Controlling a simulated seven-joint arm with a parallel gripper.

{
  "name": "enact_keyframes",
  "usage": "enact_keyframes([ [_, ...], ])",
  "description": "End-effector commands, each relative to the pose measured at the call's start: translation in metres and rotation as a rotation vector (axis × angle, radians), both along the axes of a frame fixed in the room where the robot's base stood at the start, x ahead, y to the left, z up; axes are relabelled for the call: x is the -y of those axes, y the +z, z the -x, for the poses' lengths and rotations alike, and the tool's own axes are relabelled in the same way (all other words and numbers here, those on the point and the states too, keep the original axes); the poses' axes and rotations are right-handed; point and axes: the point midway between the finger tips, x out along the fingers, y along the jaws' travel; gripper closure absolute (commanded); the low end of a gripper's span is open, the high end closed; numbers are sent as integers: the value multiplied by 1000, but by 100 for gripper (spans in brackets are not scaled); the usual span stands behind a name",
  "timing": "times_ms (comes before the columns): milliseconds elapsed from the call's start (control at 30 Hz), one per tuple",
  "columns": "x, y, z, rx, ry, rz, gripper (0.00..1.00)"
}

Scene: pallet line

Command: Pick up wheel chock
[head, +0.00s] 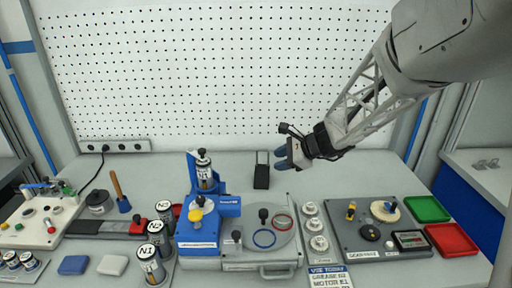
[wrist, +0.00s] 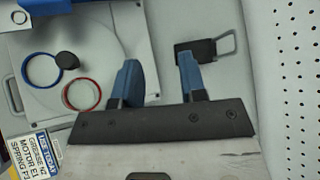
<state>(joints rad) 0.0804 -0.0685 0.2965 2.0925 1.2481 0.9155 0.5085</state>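A black block with a grey wire loop handle, which looks like the wheel chock, lies on the grey bench in the head view (head: 262,176), in front of the pegboard. It also shows in the wrist view (wrist: 205,49), where the right finger partly covers its near side. My gripper (head: 284,159) is just right of the block in the head view, above the bench. In the wrist view my gripper (wrist: 158,62) has its two blue fingers apart with nothing between them. Whether a finger touches the block I cannot tell.
A blue fixture (head: 197,232) holding a labelled canister stands left of the block. A grey plate with a blue ring (head: 264,239) and a red ring lies in front. The pegboard (head: 215,75) rises behind. Bare bench lies around the block.

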Motion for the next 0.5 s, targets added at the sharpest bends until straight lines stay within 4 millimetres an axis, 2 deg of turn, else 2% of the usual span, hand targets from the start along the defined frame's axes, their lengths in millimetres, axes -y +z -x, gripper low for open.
enact_keyframes([
  [33,2,-8,-15,-25,-42,-36,61],
  [200,8,-30,-61,-100,-191,-166,61],
  [500,25,-74,-131,-221,-430,-374,61],
])
